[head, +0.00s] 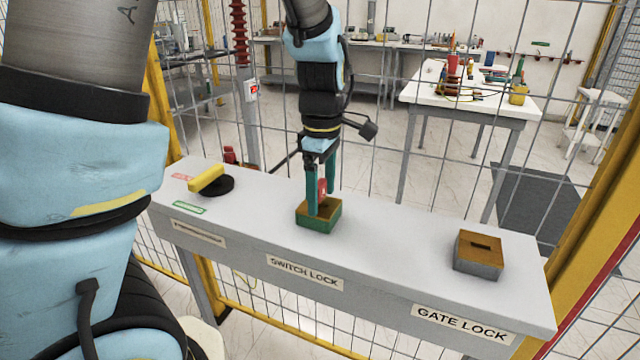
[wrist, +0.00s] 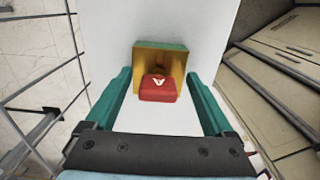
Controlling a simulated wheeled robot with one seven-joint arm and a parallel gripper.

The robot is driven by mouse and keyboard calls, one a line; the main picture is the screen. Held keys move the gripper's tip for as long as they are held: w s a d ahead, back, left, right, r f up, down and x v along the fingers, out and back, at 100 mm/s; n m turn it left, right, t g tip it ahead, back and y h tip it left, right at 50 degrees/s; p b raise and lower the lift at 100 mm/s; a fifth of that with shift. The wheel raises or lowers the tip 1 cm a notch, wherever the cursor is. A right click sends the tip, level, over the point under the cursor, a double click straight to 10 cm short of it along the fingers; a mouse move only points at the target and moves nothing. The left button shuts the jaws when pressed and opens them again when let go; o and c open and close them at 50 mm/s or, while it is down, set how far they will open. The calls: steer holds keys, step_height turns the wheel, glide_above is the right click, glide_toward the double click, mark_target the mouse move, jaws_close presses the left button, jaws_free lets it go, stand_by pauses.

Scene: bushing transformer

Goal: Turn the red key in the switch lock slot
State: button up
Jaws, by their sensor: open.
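The red key (head: 322,188) stands upright in the switch lock (head: 318,222), a small box with a brown top and green sides, behind the "SWITCH LOCK" label. In the wrist view the red key (wrist: 158,88) shows a white mark and sits in front of the yellow and green lock box (wrist: 160,53). My gripper (head: 320,208) has its two green fingers apart, reaching down around the key. In the wrist view my gripper (wrist: 160,88) has a finger on each side of the key, with visible gaps. The slot itself is hidden by the key.
The gate lock (head: 478,255), a grey box with a brown top and an empty-looking slot, stands at the right of the white bench (head: 390,236). A yellow handle (head: 207,179) on a black disc is at the left. A wire mesh fence (head: 400,140) rises behind the bench.

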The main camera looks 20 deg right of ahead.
steer(key=shift+w+a, duration=0.2)
steer(key=c, duration=0.6)
jaws_close()
steer(key=shift+r+n+p, duration=0.1)
steer(key=shift+n+p, duration=0.2)
steer(key=shift+p, duration=0.1)
steer(key=shift+n+p, duration=1.1)
steer(key=shift+p, duration=0.1)
steer(key=shift+n+p, duration=0.5)
steer(key=shift+p, duration=0.1)
steer(key=shift+n+p, duration=1.05)
steer(key=shift+n, duration=0.05)
